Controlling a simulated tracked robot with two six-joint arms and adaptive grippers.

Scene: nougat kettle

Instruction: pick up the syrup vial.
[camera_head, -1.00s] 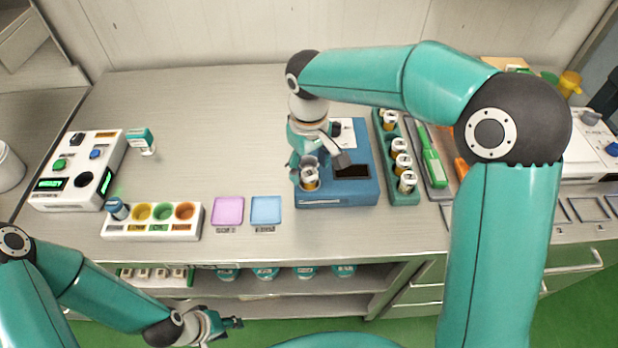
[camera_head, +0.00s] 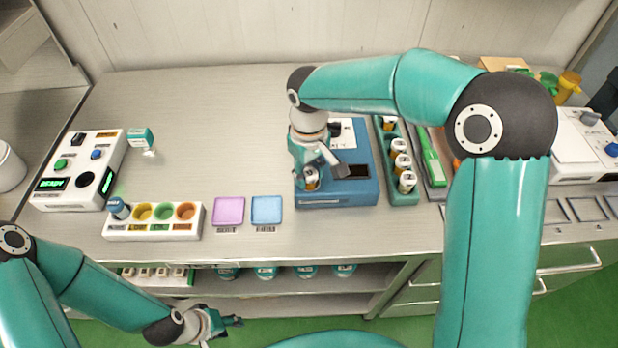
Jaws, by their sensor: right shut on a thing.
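A small amber vial with a pale top (camera_head: 311,182) is at the left part of the blue device (camera_head: 330,200) on the counter. My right gripper (camera_head: 312,173) is shut on this vial from above and hides much of it. I cannot tell whether the vial's base rests in the device. Several similar white-capped vials (camera_head: 403,163) stand in the green rack (camera_head: 405,198) to the right. I cannot read which label is syrup. My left gripper (camera_head: 232,321) is low in front of the counter, away from the vials; its fingers are too small to judge.
A white holder with coloured cups (camera_head: 152,230), a pink tray (camera_head: 229,211) and a light blue tray (camera_head: 266,210) lie left of the device. The back middle counter is clear.

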